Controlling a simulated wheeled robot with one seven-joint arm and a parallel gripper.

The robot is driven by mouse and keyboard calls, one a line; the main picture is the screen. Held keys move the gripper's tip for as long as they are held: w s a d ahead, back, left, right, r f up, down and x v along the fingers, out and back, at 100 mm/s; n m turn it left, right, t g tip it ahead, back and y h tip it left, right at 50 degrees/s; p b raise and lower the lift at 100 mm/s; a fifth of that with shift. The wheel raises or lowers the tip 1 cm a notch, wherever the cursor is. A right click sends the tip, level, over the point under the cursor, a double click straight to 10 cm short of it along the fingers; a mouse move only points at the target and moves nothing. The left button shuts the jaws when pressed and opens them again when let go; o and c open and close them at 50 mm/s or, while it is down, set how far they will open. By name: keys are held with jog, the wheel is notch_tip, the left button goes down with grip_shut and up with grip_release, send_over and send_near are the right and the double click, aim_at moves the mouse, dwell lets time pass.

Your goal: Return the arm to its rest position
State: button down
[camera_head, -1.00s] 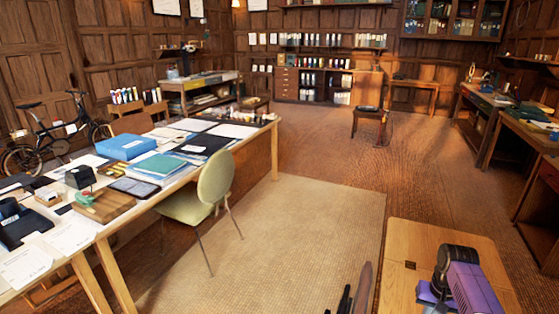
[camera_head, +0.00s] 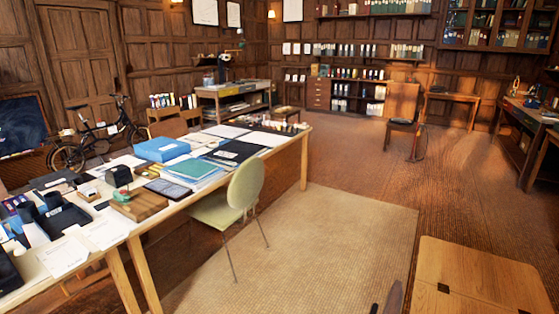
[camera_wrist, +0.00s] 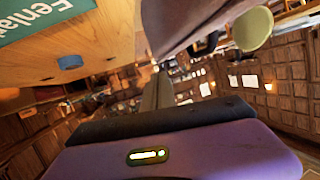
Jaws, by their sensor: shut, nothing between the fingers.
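My gripper (camera_wrist: 156,92) shows in the wrist view, with its purple and black body across the bottom of the picture. Its dark fingers point up the middle of that view and are together, with nothing held between them. The wrist view looks across the room at a tilt, and no object touches the fingers there.
A long desk (camera_head: 290,146) with books, papers and boxes runs along the left. A pale green chair (camera_head: 240,195) stands at its near side on a beige rug (camera_head: 340,235). Another chair (camera_head: 402,108) stands farther back.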

jog(key=s+a+r+n+y, duration=0.1)
jog(key=s+a+r, duration=0.3)
jog(key=s, duration=0.8)
jog(key=s+a+r+n+y, duration=0.1)
jog(key=s+a+r, duration=0.4)
jog(key=s, duration=0.8)
jog(key=s+a+r+n+t+y, duration=0.1)
jog(key=s+a+r, duration=0.4)
jog(key=s, duration=0.8)
jog(key=shift+a+r+n+y, duration=0.2)
jog(key=shift+a+n+y, duration=0.1)
jog(key=shift+a+n, duration=0.3)
